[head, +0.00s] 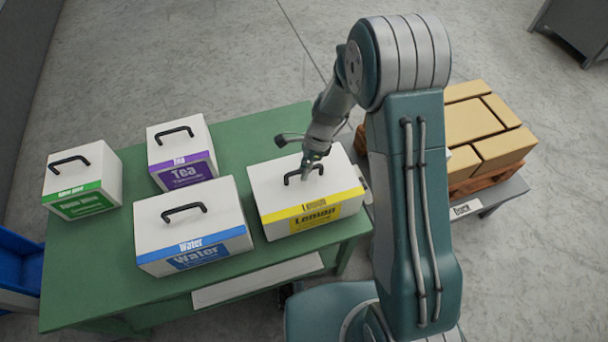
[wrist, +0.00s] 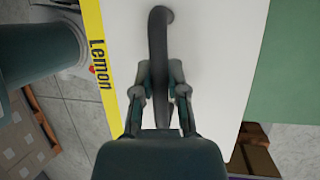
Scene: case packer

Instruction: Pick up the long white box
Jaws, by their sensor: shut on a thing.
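The white box with the yellow Lemon band (head: 312,218) is at the right end of the green table (head: 130,245) and appears to rest on it. Its black handle (head: 290,180) is on top. My gripper (head: 308,170) is over the box, shut on that handle. In the wrist view my gripper (wrist: 160,92) has its fingers on either side of the dark handle (wrist: 158,40), above the white lid (wrist: 215,60). The white Water box (head: 195,225), also long, stands just left of the Lemon box. The handle's near end is hidden in the wrist view.
The white Tea box (head: 182,155) and a green-labelled white box (head: 82,180) stand farther left on the table. Tan cartons (head: 480,130) are stacked to the right behind my arm. A blue bin (head: 20,265) is at the left edge. Bare table lies behind the Lemon box.

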